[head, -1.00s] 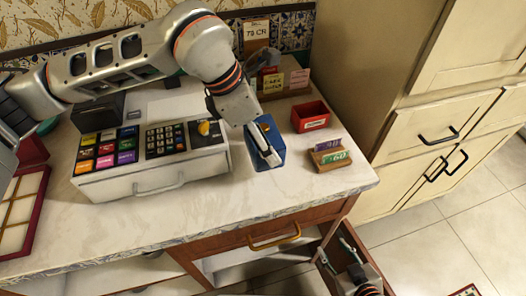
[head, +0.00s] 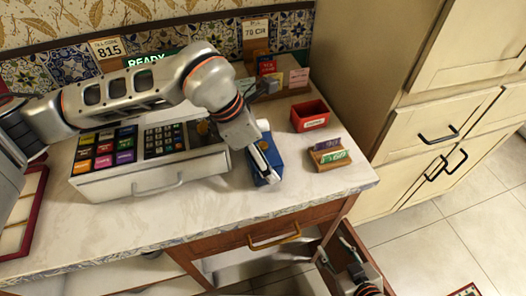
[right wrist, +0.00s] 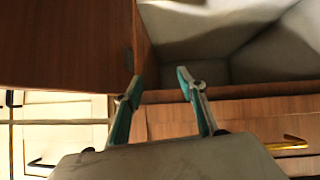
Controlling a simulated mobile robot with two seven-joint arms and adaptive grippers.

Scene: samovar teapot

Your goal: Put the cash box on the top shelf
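A blue box (head: 259,176), which I take to be the cash box, stands on the counter right of the cash register. My left gripper (head: 268,164) reaches down over it from above, its fingertips at the box. The fingers hide part of the box, and I cannot tell whether they are closed on it. My right gripper (head: 335,252) is low, in front of the counter, by the open cupboard door. The right wrist view shows its two teal-edged fingers (right wrist: 159,85) apart, with nothing between them. The open cupboard (right wrist: 215,45) is beyond them; no shelf is clearly visible.
The cash register (head: 150,172) stands left of the blue box. A red bin (head: 310,118) and a small card holder (head: 329,155) are to its right. The counter front (head: 200,225) is clear. The wooden cupboard door (right wrist: 65,45) stands open.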

